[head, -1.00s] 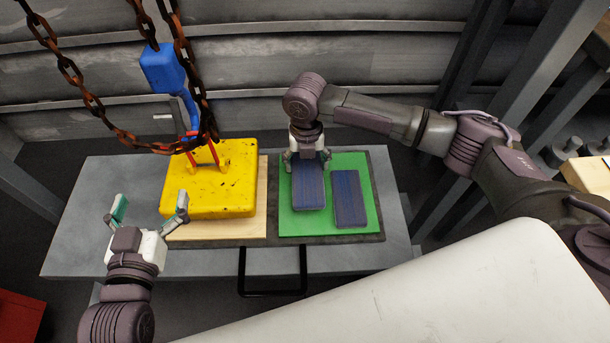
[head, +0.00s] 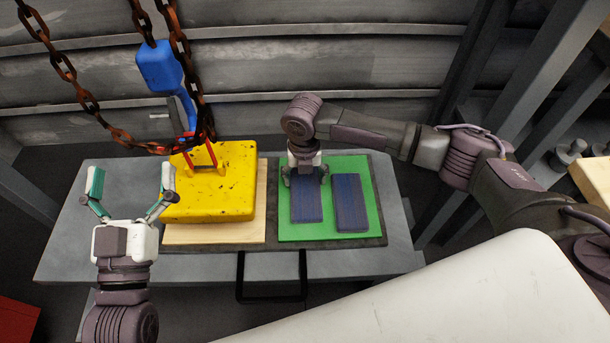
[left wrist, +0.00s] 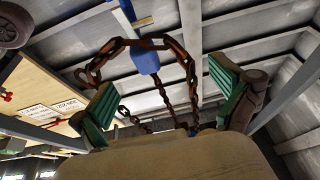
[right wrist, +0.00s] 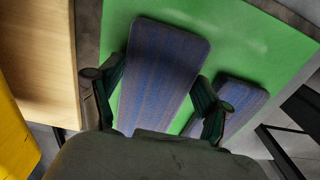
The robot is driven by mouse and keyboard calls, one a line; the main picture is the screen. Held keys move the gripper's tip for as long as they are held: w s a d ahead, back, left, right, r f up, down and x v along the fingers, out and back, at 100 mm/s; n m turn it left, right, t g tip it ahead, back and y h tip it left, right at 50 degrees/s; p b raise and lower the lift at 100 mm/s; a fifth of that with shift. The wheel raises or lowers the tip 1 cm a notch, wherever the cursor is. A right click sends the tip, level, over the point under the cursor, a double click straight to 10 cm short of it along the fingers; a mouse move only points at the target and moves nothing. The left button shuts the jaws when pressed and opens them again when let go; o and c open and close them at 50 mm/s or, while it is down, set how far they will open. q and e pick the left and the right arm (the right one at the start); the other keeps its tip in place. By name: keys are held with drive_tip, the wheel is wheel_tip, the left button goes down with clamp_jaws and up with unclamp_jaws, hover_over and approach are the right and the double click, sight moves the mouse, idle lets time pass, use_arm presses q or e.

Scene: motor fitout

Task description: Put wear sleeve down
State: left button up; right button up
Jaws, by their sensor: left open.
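Two flat blue striped blocks lie over the green mat; I take the wear sleeve to be the left one (head: 307,203), also large in the right wrist view (right wrist: 165,75). The other block (head: 351,203) lies beside it on the right (right wrist: 238,105). My right gripper (head: 306,178) points down over the far part of the left block, fingers against its long sides. The block appears flat at the mat; any small gap beneath is hidden. My left gripper (head: 132,190) is open and empty, left of the yellow block.
The green mat (head: 290,233) lies on a dark board on the grey table (head: 70,245). A yellow block (head: 230,190) stands on a wooden board (head: 200,235), with a blue hook (head: 160,70) and rusty chains (head: 60,65) above it. A black handle (head: 270,298) juts from the table's front.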

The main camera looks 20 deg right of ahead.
drive_tip(key=o, duration=0.4)
drive_tip(key=shift+r, duration=0.1)
